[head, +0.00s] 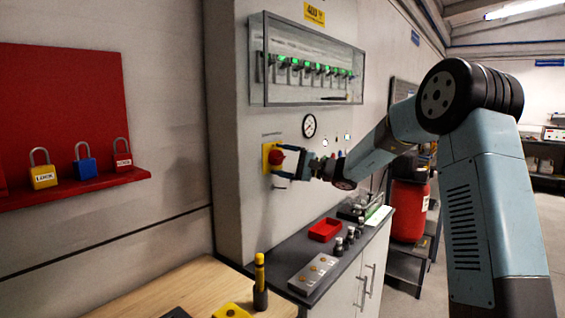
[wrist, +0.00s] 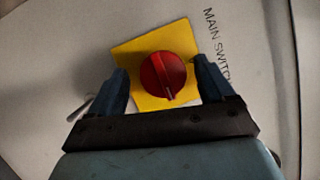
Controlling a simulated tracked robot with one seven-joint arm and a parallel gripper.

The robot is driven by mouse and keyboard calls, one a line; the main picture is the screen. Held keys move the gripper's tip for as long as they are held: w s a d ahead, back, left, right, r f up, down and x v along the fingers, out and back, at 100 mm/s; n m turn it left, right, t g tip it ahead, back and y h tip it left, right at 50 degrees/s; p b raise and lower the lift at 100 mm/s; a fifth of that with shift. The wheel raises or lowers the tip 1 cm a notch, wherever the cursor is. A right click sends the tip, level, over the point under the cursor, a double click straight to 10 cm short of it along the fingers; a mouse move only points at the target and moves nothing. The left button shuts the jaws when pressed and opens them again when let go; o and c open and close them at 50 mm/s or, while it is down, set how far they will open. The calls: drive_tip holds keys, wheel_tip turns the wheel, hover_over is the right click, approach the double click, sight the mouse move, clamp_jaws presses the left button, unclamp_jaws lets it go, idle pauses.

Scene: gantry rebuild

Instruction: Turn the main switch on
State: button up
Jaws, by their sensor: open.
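The main switch is a round red knob (wrist: 163,75) on a square yellow plate (wrist: 130,58), with the words "MAIN SWITCH" printed beside it in the wrist view. In the head view the red knob (head: 276,158) shows on its yellow plate (head: 266,152) on the grey wall panel. My gripper (wrist: 163,80) is open, with one finger on each side of the knob. A gap shows between the knob and each finger in the wrist view. In the head view my gripper (head: 281,163) is right at the knob. I cannot tell whether it touches.
A glass-fronted case (head: 310,65) with green lights hangs above the switch, and a gauge (head: 309,126) is to its right. Below is a counter with a red tray (head: 325,230). A red shelf (head: 75,190) with padlocks is at left. A small lever (wrist: 80,108) is near the plate.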

drive_tip(key=shift+d, duration=0.1)
drive_tip(key=v, duration=1.3)
drive_tip(key=shift+d+f, duration=0.15)
drive_tip(key=shift+d, duration=0.15)
drive_tip(key=shift+s, duration=0.1)
